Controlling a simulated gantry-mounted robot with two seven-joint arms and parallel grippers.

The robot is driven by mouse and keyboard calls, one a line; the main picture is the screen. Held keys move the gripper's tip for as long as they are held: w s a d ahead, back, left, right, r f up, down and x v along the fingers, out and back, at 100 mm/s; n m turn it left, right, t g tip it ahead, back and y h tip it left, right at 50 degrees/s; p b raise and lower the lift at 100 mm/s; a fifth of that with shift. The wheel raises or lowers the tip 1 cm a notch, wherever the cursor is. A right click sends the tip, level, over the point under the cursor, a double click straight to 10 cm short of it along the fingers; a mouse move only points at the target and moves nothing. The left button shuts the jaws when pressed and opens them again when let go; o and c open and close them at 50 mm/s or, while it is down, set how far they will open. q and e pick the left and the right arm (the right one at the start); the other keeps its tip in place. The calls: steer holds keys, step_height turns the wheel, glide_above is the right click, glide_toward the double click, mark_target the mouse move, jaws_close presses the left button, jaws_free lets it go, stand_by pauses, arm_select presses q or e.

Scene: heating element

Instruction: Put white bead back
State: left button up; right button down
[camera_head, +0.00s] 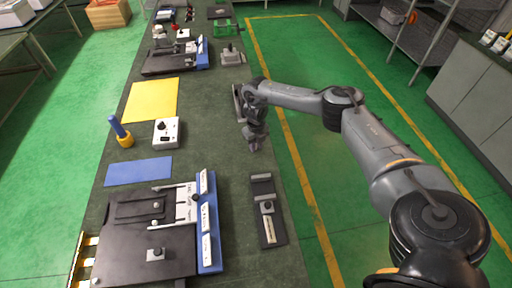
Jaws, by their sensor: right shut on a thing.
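My right arm reaches in from the right, and its gripper (253,146) points down over the right side of the dark bench. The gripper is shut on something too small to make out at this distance. I cannot pick out the white bead for sure; fingers may hide it. A dark narrow fixture (268,210) with a grey block and a pale strip lies on the bench nearer to me, apart from the gripper. My left gripper is not in view.
The dark bench (215,125) holds a white control box (167,132), a blue-handled tool in a yellow ring (120,132), a yellow mat (152,99), a blue mat (138,171) and a large black-and-blue fixture (150,235). The bench's middle strip is mostly clear.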

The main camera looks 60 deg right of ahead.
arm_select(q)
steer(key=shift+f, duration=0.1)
arm_select(e)
steer(key=shift+f, duration=0.7)
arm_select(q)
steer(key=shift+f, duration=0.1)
arm_select(e)
steer(key=shift+f, duration=0.15)
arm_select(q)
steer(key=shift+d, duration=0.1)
arm_select(e)
steer(key=c, duration=0.9)
jaws_free()
steer(key=shift+c, duration=0.2)
